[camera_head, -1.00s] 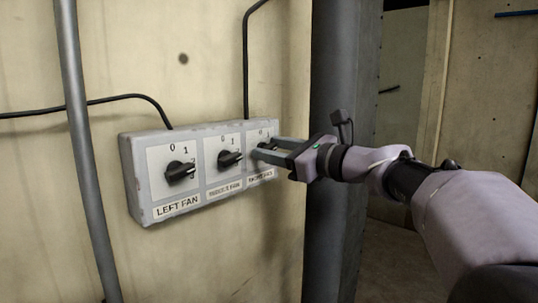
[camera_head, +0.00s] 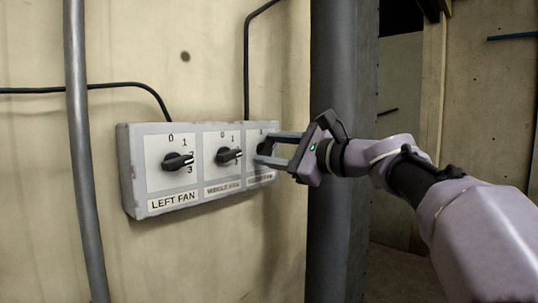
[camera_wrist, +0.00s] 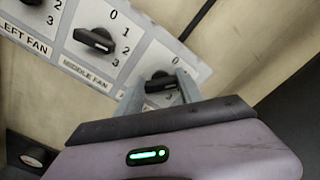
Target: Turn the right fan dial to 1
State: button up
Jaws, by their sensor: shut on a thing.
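The right fan dial (camera_wrist: 160,82) is a black knob on a white plate at the right end of the grey control box. In the wrist view it sits between the two fingers of my gripper (camera_wrist: 160,90), which are closed on its sides.
The middle fan dial (camera_head: 229,156) and left fan dial (camera_head: 178,161) are to the left on the same box (camera_head: 128,170); both appear to point near 2. A dark column (camera_head: 335,80) stands right of the box, close behind my gripper. A grey pipe (camera_head: 78,130) runs up at left.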

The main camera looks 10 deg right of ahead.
jog(key=shift+f, duration=0.1)
dwell(0.3)
jog(key=o, duration=1.4)
jog(key=b+v, duration=0.2)
jog(key=v, duration=1.5)
jog(key=shift+s+d, duration=0.15)
